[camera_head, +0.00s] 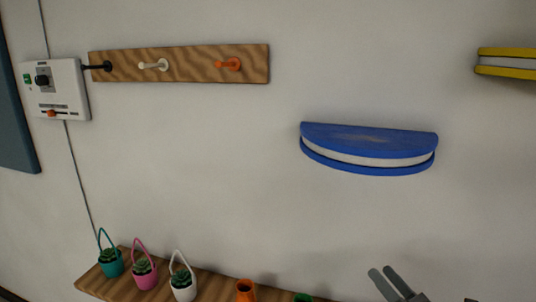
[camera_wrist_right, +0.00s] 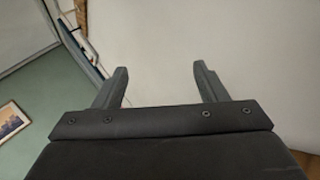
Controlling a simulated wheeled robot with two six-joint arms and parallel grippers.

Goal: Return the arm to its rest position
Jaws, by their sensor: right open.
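My right gripper (camera_head: 392,280) shows at the bottom edge of the head view, right of the middle, in front of the pale wall. In the right wrist view its two fingers (camera_wrist_right: 158,88) stand well apart with nothing between them. Most of the right arm is out of the head view. My left gripper is not in either view.
A wooden shelf (camera_head: 97,284) at the lower left bears small potted plants (camera_head: 145,273) and an orange cup (camera_head: 245,291). A peg rail (camera_head: 200,55), a white control box (camera_head: 60,85) and a blue half-round shelf (camera_head: 368,140) are on the wall. Bare wall lies between.

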